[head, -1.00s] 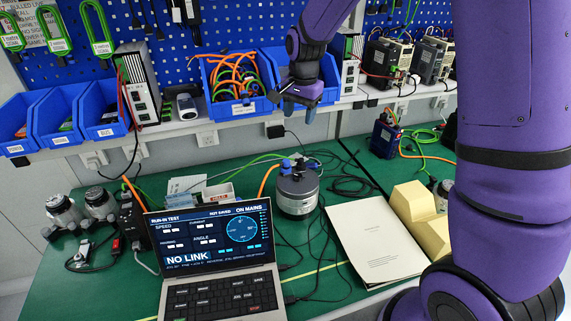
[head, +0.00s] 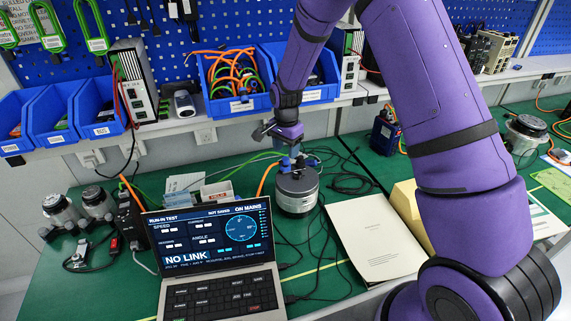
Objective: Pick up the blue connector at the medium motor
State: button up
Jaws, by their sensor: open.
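The medium motor (head: 297,192), a dark and silver cylinder, stands on the green bench right behind the laptop. My gripper (head: 270,136) hangs just above and slightly left of the motor, pointing down. Its jaws are open and look empty. A small gap seems to remain between the gripper and the connector, but the depth is hard to judge. Cables run from the motor top to the left.
An open laptop (head: 216,260) showing "NO LINK" stands in front of the motor. Smaller motors (head: 62,212) stand at the left. Blue bins (head: 238,105) line the shelf behind my gripper. Loose black cables lie right of the motor.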

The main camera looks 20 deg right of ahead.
aim_at(286, 158)
jog(key=shift+w+f, duration=0.2)
jog(key=shift+f, duration=2.35)
jog(key=c, duration=0.9)
